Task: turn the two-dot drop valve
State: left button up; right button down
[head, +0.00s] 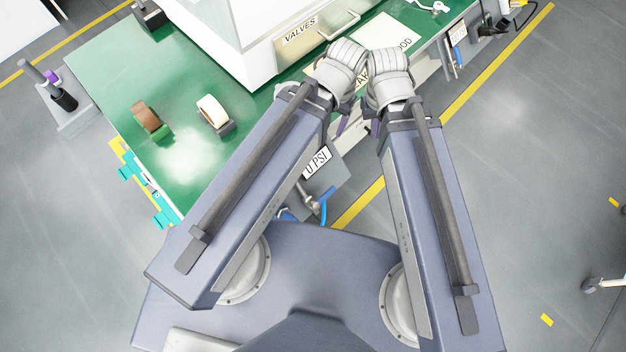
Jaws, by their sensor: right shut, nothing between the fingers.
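A metal valve (309,202) with a blue hose sits below the bench's front edge, between my arms, by a grey plate (334,176) with a "0 PSI" sign (316,162). I cannot make out any dots on it. Another blue fitting (457,55) is on the bench front at the upper right. My right gripper (374,127) barely shows below my right arm's wrist; it is shut and empty, not touching the valve. My left gripper is hidden behind my left arm.
A cream sign (395,38) lies near my wrists.

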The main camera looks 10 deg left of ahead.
aim_at(315, 205)
jog(key=k+j, duration=0.15)
jog(key=k, duration=0.15)
jog(key=k+j+z, duration=0.1)
jog(key=k+l, duration=0.15)
jog(key=l, duration=0.2)
jog(key=k+l+z, duration=0.15)
jog(key=l, duration=0.2)
jog(key=k+l, duration=0.1)
jog(key=l, duration=0.25)
jog(key=k+l+z, duration=0.1)
jog(key=l, duration=0.25)
